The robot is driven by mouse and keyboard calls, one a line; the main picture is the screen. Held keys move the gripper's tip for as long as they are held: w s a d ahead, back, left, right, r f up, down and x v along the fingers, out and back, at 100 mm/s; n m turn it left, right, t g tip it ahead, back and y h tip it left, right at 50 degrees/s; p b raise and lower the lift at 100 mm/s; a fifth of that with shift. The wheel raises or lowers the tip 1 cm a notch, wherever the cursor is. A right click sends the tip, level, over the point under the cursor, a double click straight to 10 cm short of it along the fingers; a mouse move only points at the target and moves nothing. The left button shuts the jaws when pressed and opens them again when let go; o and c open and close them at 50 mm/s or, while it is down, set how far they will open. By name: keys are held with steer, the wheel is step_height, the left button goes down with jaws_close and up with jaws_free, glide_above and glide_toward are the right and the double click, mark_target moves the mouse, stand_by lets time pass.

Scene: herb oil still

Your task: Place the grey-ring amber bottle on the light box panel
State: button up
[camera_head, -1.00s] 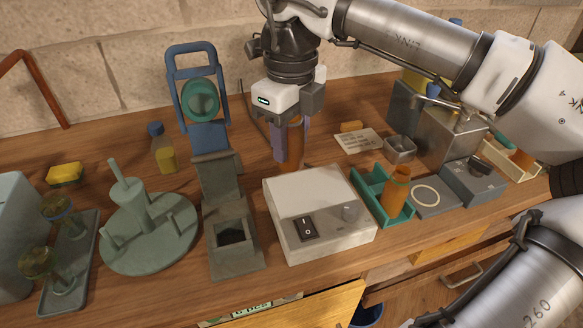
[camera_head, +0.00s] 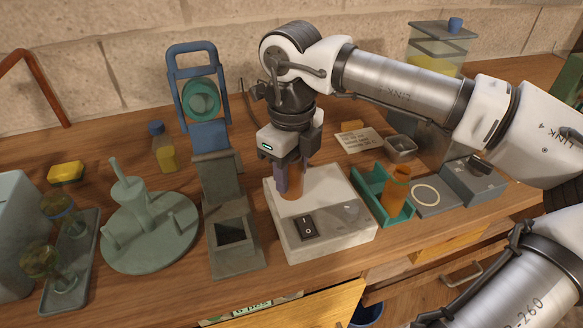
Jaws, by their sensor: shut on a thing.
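My gripper (camera_head: 291,180) is shut on an amber bottle (camera_head: 293,190), which stays upright between the fingers. The bottle is over the back left part of the light box (camera_head: 330,192), a white box with a pale top, a black rocker switch and a grey knob. The bottle's lower end shows against the panel; I cannot tell whether it touches. The fingers hide most of the bottle, and no grey ring shows on it. A second amber bottle (camera_head: 396,190) stands in a green tray (camera_head: 370,184) to the right.
A grey stand with a blue frame (camera_head: 222,185) is close left of the light box. A grey-green round stand (camera_head: 150,232) is further left. Right of the green tray are a pale-ringed plate (camera_head: 432,198) and a grey box (camera_head: 472,184). The panel's front right is clear.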

steer(key=o, duration=1)
steer(key=shift+o, duration=0.2)
steer(key=shift+r+p, duration=0.3)
steer(key=shift+p, duration=0.1)
step_height(320, 180, up, 12)
steer(key=shift+f+b, duration=0.15)
steer(key=shift+b, duration=0.5)
